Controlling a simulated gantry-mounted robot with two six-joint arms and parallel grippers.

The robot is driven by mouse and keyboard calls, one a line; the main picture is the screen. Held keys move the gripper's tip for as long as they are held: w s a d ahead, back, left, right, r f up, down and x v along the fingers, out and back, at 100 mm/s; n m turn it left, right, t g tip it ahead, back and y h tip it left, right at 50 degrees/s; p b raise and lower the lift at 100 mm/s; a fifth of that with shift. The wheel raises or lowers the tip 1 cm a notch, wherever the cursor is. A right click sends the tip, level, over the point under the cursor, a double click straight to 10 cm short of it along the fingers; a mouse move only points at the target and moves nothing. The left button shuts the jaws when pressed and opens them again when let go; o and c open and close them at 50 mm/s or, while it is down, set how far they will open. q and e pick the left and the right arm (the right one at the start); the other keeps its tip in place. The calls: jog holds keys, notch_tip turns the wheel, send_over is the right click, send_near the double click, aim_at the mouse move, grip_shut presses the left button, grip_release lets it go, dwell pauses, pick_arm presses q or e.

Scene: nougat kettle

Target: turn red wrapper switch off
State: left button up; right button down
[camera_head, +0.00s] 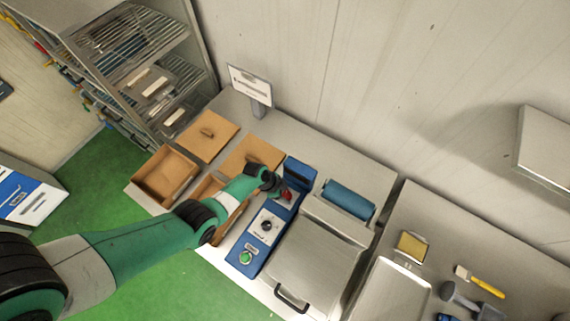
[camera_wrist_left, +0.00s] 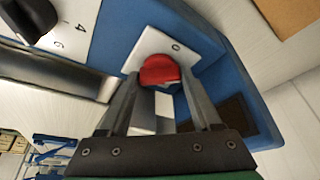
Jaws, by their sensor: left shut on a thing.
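The red wrapper switch (camera_head: 285,195) sits on the blue control panel (camera_head: 250,258), near its upper end. My left gripper (camera_head: 277,190) reaches over the panel at the switch and partly hides it. In the left wrist view the red switch (camera_wrist_left: 159,70) is on a white plate marked with a 0. The left gripper's two fingers (camera_wrist_left: 160,92) stand on either side of the red switch and are shut on it. My right gripper is in neither view.
The panel also carries a black dial (camera_head: 267,226) and a green button (camera_head: 246,258). Brown boxes (camera_head: 165,175) stand left of it. A metal machine with a blue roller (camera_head: 348,200) stands right. A sign (camera_head: 250,85) rises behind.

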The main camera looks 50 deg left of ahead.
pick_arm(q)
jog(key=shift+n, duration=0.3)
jog(key=n+y, duration=0.1)
jog(key=n, duration=0.1)
jog(key=n+y+p, duration=0.1)
jog(key=n, duration=0.1)
jog(key=shift+s+d+n+t, duration=0.1)
jog(key=shift+d+n+t, duration=0.1)
jog(key=shift+n+t, duration=0.1)
jog(key=n+y, duration=0.1)
jog(key=n, duration=0.3)
jog(key=shift+d+n+y, duration=0.1)
jog(key=shift+n+y, duration=0.3)
jog(key=o, duration=1.4)
